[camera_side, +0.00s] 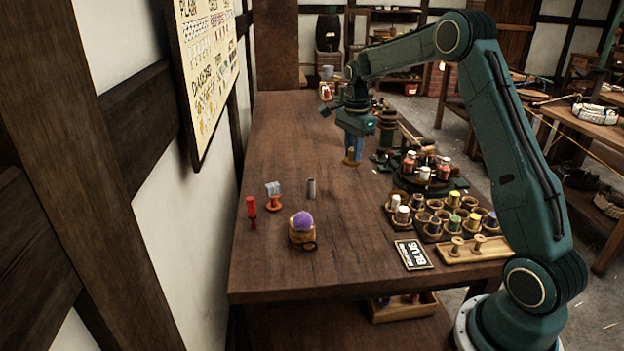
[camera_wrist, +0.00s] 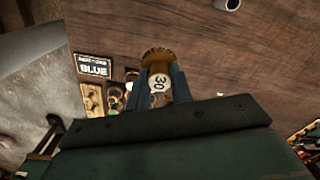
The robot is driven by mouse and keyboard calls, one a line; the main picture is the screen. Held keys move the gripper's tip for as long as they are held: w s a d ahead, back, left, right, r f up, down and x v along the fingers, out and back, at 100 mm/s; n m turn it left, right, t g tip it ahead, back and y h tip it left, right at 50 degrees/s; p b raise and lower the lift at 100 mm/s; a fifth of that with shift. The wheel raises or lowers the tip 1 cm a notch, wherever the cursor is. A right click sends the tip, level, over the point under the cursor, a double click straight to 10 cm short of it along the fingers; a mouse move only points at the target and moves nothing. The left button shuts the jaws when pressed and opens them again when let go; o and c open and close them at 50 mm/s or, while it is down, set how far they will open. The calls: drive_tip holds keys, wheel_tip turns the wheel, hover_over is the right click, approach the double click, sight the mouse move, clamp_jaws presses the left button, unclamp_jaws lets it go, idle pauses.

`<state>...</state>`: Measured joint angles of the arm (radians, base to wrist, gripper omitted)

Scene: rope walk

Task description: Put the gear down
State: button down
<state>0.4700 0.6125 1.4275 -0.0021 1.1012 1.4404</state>
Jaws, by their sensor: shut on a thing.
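My gripper (camera_side: 355,148) points down over the far middle of the wooden table and is shut on the gear. The gear is a brass-coloured toothed piece (camera_side: 350,161) low between the fingers, at or just above the table top; I cannot tell if it touches. In the wrist view the gear's toothed rim (camera_wrist: 157,54) shows beyond the fingertips (camera_wrist: 159,78). A white round label reading 30 shows between the blue fingers. The rest of the gear is hidden by the fingers.
A grey metal cylinder (camera_side: 311,188), red-handled tool (camera_side: 251,208), orange-based piece (camera_side: 273,197) and wooden cup with purple ball (camera_side: 302,232) stand nearer. Table left of my gripper is clear.

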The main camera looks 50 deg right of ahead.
wheel_tip(320, 180, down, 14)
drive_tip(key=shift+r, duration=0.1)
idle(0.4)
drive_tip(key=shift+f, duration=2.2)
drive_tip(key=shift+f, duration=0.15)
drive_tip(key=c, duration=1.2)
unclamp_jaws()
drive_tip(key=shift+c, duration=0.2)
wheel_tip(320, 180, up, 12)
drive_tip(key=shift+r, duration=0.2)
